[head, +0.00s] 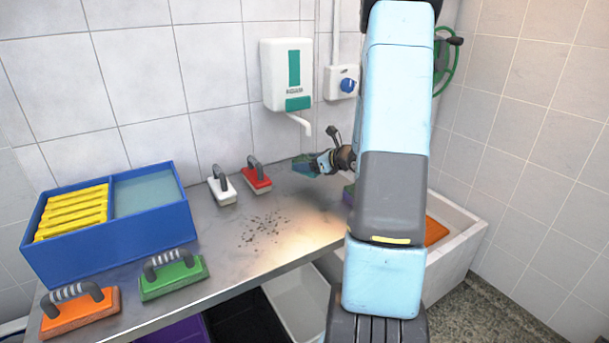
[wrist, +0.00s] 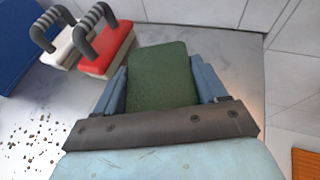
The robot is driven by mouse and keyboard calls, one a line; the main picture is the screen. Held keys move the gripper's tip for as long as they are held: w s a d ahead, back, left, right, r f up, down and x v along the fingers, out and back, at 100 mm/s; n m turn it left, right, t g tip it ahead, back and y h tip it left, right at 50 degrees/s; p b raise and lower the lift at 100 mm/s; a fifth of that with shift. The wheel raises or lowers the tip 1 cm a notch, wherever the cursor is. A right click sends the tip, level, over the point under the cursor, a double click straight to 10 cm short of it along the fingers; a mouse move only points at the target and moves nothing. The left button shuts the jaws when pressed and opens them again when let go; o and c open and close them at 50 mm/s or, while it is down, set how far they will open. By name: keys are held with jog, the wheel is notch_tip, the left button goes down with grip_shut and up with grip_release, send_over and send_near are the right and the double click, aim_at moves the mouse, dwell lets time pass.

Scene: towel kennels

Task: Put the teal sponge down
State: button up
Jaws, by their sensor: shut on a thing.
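The teal sponge (wrist: 160,75), a flat dark-green block in the wrist view, sits between the two blue fingers of my gripper (wrist: 163,88). My gripper is shut on its sides. In the head view my gripper (head: 318,164) is over the back of the metal counter, right of the red brush, with the sponge (head: 303,164) at its left end. I cannot tell whether the sponge touches the counter, and part of it is hidden by the gripper.
A red brush (head: 257,177) and a white brush (head: 222,191) stand left of my gripper. Dark crumbs (head: 262,228) lie on the counter (head: 225,252). A blue bin (head: 110,240), green brush (head: 173,275) and orange brush (head: 80,312) are further left. A sink (head: 462,240) is right.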

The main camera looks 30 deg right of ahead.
aim_at(308, 181)
jog(key=shift+w+d+f, duration=0.2)
jog(key=shift+w+f, duration=0.15)
jog(key=shift+f, duration=0.2)
jog(key=shift+w+d+f, duration=0.2)
jog(key=shift+w+f, duration=0.15)
jog(key=shift+f, duration=1.5)
jog(key=shift+f, duration=0.15)
jog(key=o, duration=1)
